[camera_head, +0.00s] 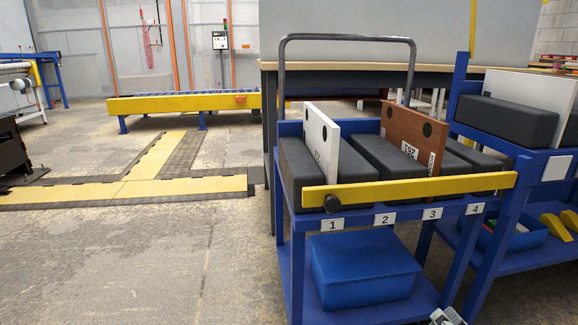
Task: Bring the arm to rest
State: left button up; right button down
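A white board (321,137) stands tilted between dark foam blocks on the blue cart (296,251), behind labels 1 and 2. A brown board (413,137) with dark round spots and a printed label stands between foam blocks farther right, behind label 3. No gripper touches either board. The lower edges of both boards are hidden by the foam and the yellow bar (410,190). A small grey-white piece at the bottom edge looks like the tip of my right gripper (447,317); its fingers cannot be made out. My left gripper is not in view.
A blue bin (365,272) sits on the cart's lower shelf. A second blue rack (500,262) with a white board (525,92) and foam stands close at the right. A table (356,67) is behind the cart. Open floor (130,255) lies to the left.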

jog(key=s+d+f+m+g+h, duration=0.4)
jog(key=s+d+f+m+g, duration=0.35)
jog(key=s+f+m, duration=0.6)
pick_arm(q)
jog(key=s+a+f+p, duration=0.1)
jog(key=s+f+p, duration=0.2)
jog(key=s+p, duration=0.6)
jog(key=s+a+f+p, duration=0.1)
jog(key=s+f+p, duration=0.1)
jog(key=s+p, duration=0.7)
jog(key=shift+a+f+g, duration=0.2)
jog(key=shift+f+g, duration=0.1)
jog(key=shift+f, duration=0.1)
pick_arm(e)
jog(key=s+f+m+g, duration=0.2)
jog(key=s+f+m, duration=0.1)
jog(key=s, duration=0.6)
jog(key=s+f+m+g+y, duration=0.1)
jog(key=s+f+m+g, duration=0.2)
jog(key=s+m, duration=0.3)
jog(key=s+f+m+g, duration=0.3)
jog(key=s+m, duration=0.1)
jog(key=s, duration=0.8)
jog(key=shift+a+f+y, duration=0.2)
jog(key=shift+y, duration=0.1)
jog(key=shift+m, duration=0.25)
